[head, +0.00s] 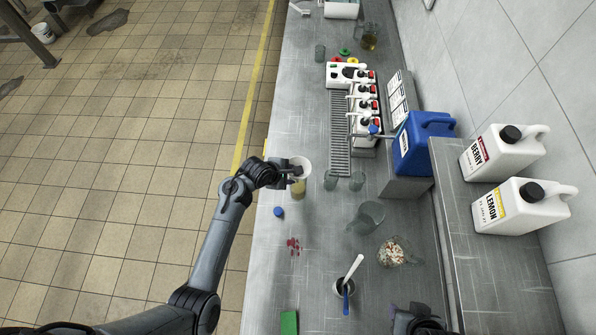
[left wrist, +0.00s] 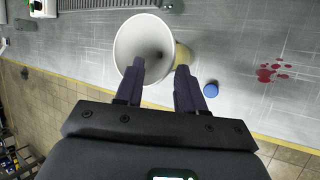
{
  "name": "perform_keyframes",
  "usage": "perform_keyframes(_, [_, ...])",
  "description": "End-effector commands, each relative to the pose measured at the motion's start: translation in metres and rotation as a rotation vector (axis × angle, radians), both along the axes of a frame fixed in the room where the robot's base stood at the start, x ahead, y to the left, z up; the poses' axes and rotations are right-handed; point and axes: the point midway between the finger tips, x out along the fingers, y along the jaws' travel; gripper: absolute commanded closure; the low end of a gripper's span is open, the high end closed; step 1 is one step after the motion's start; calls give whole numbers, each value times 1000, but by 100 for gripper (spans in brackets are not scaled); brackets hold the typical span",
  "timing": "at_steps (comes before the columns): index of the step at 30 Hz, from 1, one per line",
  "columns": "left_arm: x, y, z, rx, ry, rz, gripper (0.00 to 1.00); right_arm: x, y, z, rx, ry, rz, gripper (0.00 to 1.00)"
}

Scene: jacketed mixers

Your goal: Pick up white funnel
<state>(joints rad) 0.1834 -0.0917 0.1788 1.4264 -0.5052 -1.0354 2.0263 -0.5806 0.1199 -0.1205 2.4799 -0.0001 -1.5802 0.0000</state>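The white funnel (head: 302,166) is near the counter's left edge in the head view, mouth facing up. In the left wrist view the funnel (left wrist: 128,36) shows its wide mouth, beside and partly over a tan container (left wrist: 184,56). My left gripper (head: 290,170) is at the funnel. Its two fingers (left wrist: 160,72) are apart, with the left fingertip overlapping the funnel's near rim and the right one just past its side. I see no clear grip, and the funnel's spout is hidden. My right gripper (head: 418,322) is partly cut off at the bottom edge.
The tan container (head: 298,190) stands close to the funnel. A blue cap (head: 279,212) and red spots (head: 293,246) lie nearer.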

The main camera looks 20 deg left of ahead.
Motion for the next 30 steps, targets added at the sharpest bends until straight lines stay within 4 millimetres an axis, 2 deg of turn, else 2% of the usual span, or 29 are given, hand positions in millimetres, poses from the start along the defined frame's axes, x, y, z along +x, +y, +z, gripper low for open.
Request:
perform_keyframes(6, [9, -9, -23, 3, 3, -2, 61, 0, 0, 5, 0, -1, 0, 54])
perform_keyframes(12, [18, -13, -37, 2, 1, 0, 61, 0, 0, 3, 0, -1, 0, 54])
perform_keyframes(21, [20, -14, -38, 1, -1, 0, 61, 1, 0, 3, -1, -1, 0, 54])
perform_keyframes(29, [19, -14, -38, 1, 0, 0, 100, 0, 0, 3, -1, -1, 0, 54])
perform_keyframes(30, [19, -14, -38, 1, 0, 0, 100, 0, 0, 3, -1, -1, 0, 54])
